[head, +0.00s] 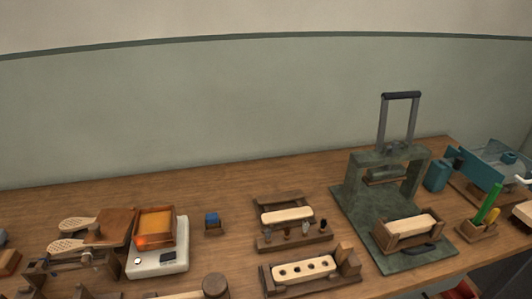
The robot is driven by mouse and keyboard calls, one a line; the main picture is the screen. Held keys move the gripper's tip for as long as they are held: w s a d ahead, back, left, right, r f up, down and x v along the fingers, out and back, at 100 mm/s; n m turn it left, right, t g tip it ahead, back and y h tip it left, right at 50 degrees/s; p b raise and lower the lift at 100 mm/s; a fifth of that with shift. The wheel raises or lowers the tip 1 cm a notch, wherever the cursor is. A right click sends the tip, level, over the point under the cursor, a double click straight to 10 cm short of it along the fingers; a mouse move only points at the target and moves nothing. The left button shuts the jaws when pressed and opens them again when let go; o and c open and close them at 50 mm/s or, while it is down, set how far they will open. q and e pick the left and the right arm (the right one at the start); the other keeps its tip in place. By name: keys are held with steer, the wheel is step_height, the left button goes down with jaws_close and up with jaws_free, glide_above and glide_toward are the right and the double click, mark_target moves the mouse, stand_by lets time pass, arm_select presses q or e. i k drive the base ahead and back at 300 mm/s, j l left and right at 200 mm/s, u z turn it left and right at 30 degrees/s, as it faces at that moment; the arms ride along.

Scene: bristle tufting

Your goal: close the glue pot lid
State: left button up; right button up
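The glue pot (169,222) is a square brown box with amber-orange glue showing in its open top. It sits on a white base (160,263) with small dark and light controls, and an orange glow shows at its lower front left. A flat brown panel (113,222) with a knob spreads out to the left of the pot's rim; it looks like the lid, swung open. Whether a hinge joins them is too small to tell. Neither of my grippers is in view.
Two pale brush-shaped paddles (72,246) lie left of the panel. Wooden fixtures (290,236) and a green press (355,201) stand further right. The bench behind the pot is clear.

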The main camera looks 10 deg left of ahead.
mark_target(111, 225)
steer(key=u, duration=1.6)
